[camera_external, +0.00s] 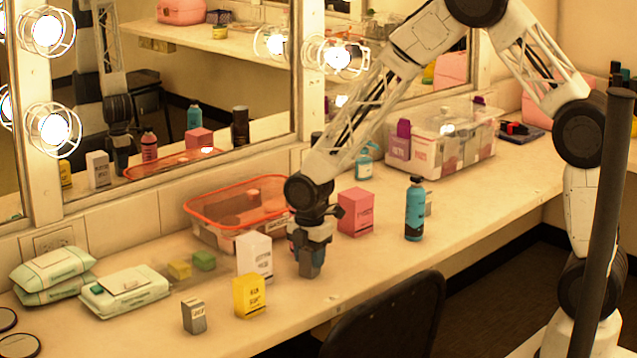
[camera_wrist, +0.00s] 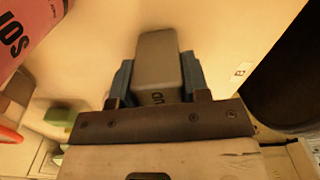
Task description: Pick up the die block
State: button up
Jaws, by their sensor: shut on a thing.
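My gripper (camera_external: 309,250) is above the counter or at its surface, pointing down, between the white box and the pink box. In the wrist view my gripper (camera_wrist: 157,78) has its two blue fingers shut on the sides of a grey block (camera_wrist: 158,55) with dark lettering on one face. The block's lower end (camera_external: 311,269) shows below the fingers in the external view. I cannot read the lettering well enough to tell if this is the die block. I cannot tell if the block touches the counter. A similar small grey box (camera_external: 194,316) stands at the front left.
A white box (camera_external: 254,257) and yellow box (camera_external: 250,297) stand left of my gripper. A pink box (camera_external: 356,212), blue bottle (camera_external: 414,210) and clear bin (camera_external: 445,140) are to the right. An orange-rimmed container (camera_external: 220,226) is behind. A dark chair (camera_external: 390,318) is in front.

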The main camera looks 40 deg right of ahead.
jog(key=shift+r, duration=0.8)
notch_tip(320, 180, up, 2)
jog(key=s+d, duration=0.2)
jog(key=s, duration=0.5)
jog(key=s+d+r, duration=0.1)
jog(key=s+d, duration=0.2)
jog(key=s, duration=0.5)
jog(key=shift+r, duration=0.15)
jog(key=shift+s, duration=0.1)
jog(key=shift+d, duration=0.1)
jog(key=d+m, duration=0.1)
jog(key=d, duration=1.9)
jog(key=s+d, duration=0.3)
jog(key=d, duration=0.6)
jog(key=s+d+m, duration=0.1)
jog(key=s+d, duration=0.3)
jog(key=d, duration=0.6)
jog(key=shift+s+r+m, duration=0.15)
jog(key=shift+m, duration=0.15)
